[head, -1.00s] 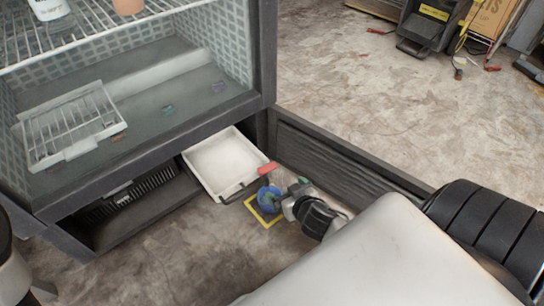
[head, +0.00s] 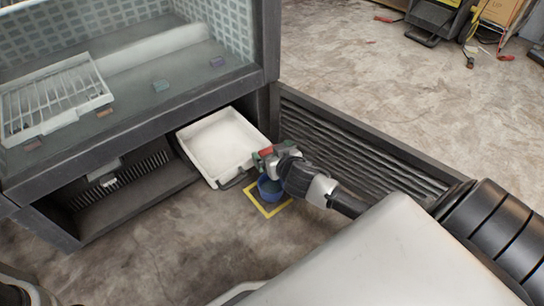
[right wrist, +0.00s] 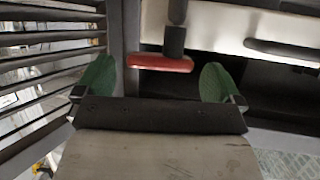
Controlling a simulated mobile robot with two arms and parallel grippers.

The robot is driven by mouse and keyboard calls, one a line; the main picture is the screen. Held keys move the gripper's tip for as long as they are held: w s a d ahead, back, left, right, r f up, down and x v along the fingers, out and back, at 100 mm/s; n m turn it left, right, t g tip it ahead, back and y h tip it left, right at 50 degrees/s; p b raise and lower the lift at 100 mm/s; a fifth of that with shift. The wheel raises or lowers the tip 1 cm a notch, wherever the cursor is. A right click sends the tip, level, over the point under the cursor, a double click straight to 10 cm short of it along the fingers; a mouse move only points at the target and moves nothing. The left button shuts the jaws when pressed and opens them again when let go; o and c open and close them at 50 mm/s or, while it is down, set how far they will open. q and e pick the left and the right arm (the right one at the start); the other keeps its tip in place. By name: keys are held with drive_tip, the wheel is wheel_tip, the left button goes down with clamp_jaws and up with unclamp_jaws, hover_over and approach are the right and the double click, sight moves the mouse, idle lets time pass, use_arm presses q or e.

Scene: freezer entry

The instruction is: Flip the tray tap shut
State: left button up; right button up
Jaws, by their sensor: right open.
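The white tray (head: 222,146) sticks out from under the freezer case. The tap's red lever (head: 266,152) shows at the tray's front right corner, partly hidden by my right gripper (head: 264,158). In the right wrist view the lever (right wrist: 160,63) lies crosswise below a dark tap stem (right wrist: 174,40). My right gripper (right wrist: 156,80) is open, with its green fingertips on either side of the lever and a gap to each. I cannot tell whether the lever touches anything. My left gripper is not in view.
A blue bucket (head: 269,187) stands below the tap inside a yellow floor square (head: 251,199). The open slatted panel (head: 350,150) stands close to the right of my gripper. The freezer case's dark frame (head: 150,125) is above and left.

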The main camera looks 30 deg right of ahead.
drive_tip(key=shift+w+f, duration=0.1)
drive_tip(key=shift+w, duration=0.15)
